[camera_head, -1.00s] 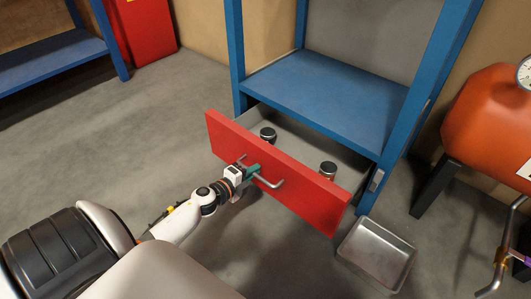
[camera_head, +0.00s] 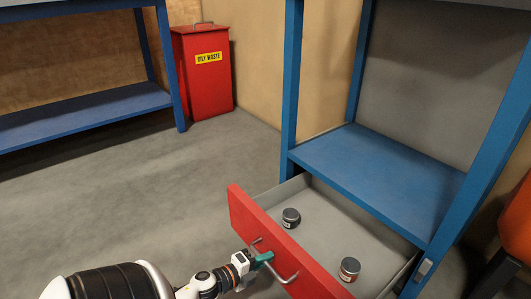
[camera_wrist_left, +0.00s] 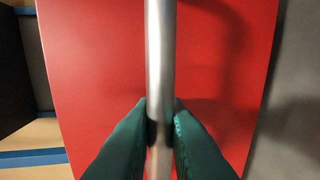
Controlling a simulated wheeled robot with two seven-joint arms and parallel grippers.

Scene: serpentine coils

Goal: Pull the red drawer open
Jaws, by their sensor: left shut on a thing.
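The red drawer (camera_head: 293,262) stands pulled out from under the blue shelf unit, and its grey inside shows. Two small round containers lie in it, one with a dark lid (camera_head: 291,218) and one with a red-brown side (camera_head: 349,269). My left gripper (camera_head: 264,259) is shut on the metal bar handle (camera_head: 289,278) at the drawer's front. In the left wrist view the green fingers (camera_wrist_left: 159,130) close on both sides of the handle bar (camera_wrist_left: 160,50), with the red front behind. My right gripper is not in view.
The blue shelf unit (camera_head: 380,170) rises above the drawer. A red oily waste bin (camera_head: 203,80) stands at the back beside a blue bench (camera_head: 90,115). An orange tank (camera_head: 517,225) is at the right edge. The grey floor (camera_head: 130,190) left of the drawer is clear.

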